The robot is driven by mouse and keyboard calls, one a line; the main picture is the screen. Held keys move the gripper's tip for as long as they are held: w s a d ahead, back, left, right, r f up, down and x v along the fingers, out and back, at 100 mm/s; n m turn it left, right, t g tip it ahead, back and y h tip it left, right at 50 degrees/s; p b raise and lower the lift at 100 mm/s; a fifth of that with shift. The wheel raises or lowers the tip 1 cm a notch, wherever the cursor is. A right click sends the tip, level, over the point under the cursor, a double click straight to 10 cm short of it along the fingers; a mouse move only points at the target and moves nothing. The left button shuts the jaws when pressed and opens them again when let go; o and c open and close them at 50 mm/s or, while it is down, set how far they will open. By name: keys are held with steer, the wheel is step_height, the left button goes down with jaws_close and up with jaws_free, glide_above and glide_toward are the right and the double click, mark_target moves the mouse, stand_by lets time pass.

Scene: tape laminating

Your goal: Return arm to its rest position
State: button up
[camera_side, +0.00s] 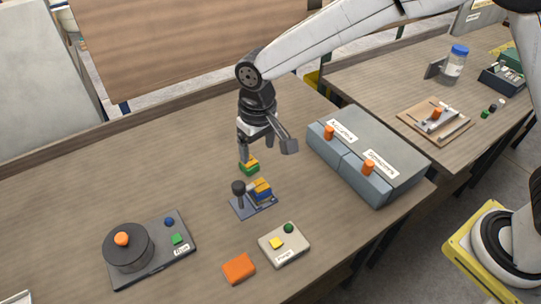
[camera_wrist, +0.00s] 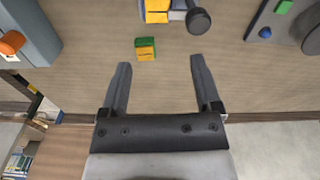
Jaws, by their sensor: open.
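My gripper (camera_side: 244,155) hangs from my arm above the table (camera_side: 60,220), near the middle of the side view. In the wrist view its two fingers (camera_wrist: 158,82) are apart with nothing between them. A small green and yellow block (camera_side: 249,167) lies on the table just below the gripper in the side view. It also shows in the wrist view (camera_wrist: 145,49), beyond the fingertips and apart from them. A dark fixture (camera_side: 240,206) with a black knob holds a blue and yellow block (camera_side: 263,189) in front of it.
Grey boxes with orange knobs (camera_side: 390,150) stand to the right of the gripper. A round black device (camera_side: 128,248) sits at the front left. A pale button box (camera_side: 284,244) and an orange block (camera_side: 239,268) lie at the front.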

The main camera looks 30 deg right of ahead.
steer(key=s+d+m+t, duration=0.1)
steer(key=s+d, duration=0.6)
steer(key=d, duration=0.5)
steer(key=s+d+t, duration=0.1)
steer(key=s+d, duration=0.6)
steer(key=d, duration=0.4)
steer(key=shift+s+d+f+m, duration=0.15)
steer(key=shift+s+d+m, duration=0.05)
steer(key=shift+d+m, duration=0.2)
